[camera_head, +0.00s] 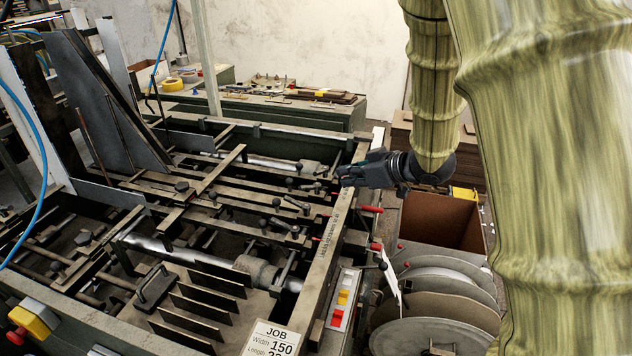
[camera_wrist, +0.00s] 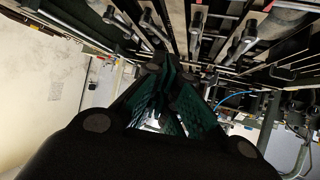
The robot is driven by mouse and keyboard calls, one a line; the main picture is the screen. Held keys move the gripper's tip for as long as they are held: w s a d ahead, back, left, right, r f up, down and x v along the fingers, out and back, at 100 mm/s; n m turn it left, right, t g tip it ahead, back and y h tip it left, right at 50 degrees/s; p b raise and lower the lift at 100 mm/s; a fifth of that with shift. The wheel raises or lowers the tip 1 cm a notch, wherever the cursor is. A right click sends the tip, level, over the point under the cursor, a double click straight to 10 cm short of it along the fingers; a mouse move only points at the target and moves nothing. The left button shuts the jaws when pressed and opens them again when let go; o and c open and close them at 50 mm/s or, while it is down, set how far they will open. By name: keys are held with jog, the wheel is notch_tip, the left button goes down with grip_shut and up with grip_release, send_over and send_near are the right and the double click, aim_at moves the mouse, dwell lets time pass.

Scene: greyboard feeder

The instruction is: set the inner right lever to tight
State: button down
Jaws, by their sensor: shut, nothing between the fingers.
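My gripper (camera_head: 345,175) is shut and empty, above the right side rail of the feeder in the head view. In the wrist view its dark green fingers (camera_wrist: 177,95) are together. Several small levers with black knobs sit on the crossbars left of the gripper, among them one lever (camera_head: 297,204) and another lever (camera_head: 285,226). I cannot tell for sure which one is the inner right lever, nor its setting. In the wrist view levers (camera_wrist: 243,42) and (camera_wrist: 118,22) show beyond the fingers; no contact with the gripper is visible.
The feeder's right rail (camera_head: 322,262) carries red-tipped handles (camera_head: 372,209) on its outer side. A job card (camera_head: 273,338) and a button panel (camera_head: 342,298) are at the front. A cardboard box (camera_head: 440,222) and large reels (camera_head: 435,310) stand at the right.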

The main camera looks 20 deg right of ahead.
jog(key=shift+p+x, duration=2.15)
jog(key=shift+x, duration=4.8)
